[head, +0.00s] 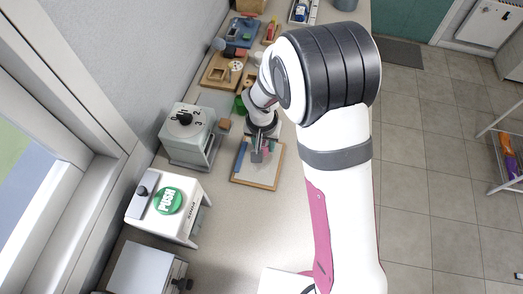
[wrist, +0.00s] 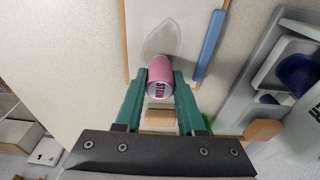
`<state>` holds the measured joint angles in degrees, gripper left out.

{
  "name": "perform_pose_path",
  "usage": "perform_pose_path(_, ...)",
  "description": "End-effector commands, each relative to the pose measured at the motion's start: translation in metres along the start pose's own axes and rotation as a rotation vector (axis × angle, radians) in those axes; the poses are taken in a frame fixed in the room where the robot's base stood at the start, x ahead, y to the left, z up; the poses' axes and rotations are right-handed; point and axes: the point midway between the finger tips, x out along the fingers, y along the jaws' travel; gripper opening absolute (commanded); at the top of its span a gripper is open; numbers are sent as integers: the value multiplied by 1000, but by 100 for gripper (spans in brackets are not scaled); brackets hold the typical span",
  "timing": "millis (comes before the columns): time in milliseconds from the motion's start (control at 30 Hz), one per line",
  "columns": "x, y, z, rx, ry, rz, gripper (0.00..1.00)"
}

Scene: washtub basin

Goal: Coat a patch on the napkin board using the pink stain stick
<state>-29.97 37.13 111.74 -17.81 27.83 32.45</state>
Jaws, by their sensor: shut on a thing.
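The napkin board (head: 262,184) lies on the counter, a pale panel with a thin wooden rim. In the wrist view its white face (wrist: 139,22) carries a grey rounded patch (wrist: 163,36). My gripper (head: 258,156) is over the board. In the wrist view its green fingers are shut on the pink stain stick (wrist: 160,68), whose labelled end faces the camera. The stick's far end is at the near side of the grey patch; I cannot tell whether it touches the board. A blue bar (wrist: 208,46) lies along the board's right side in the wrist view.
A grey dial box (head: 188,140) and a white box with a green PUSH button (head: 168,201) stand left of the board. The counter in front of the board is clear.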

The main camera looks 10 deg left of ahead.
Motion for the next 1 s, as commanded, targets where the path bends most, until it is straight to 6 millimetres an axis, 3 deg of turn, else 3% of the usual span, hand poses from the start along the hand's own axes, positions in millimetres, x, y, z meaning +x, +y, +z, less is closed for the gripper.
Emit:
perform_pose_path(167, 2, 0, -14, 0, 1, 0, 0)
perform_pose_path(1000, -11, 0, 61, -1, 2, 1, 0)
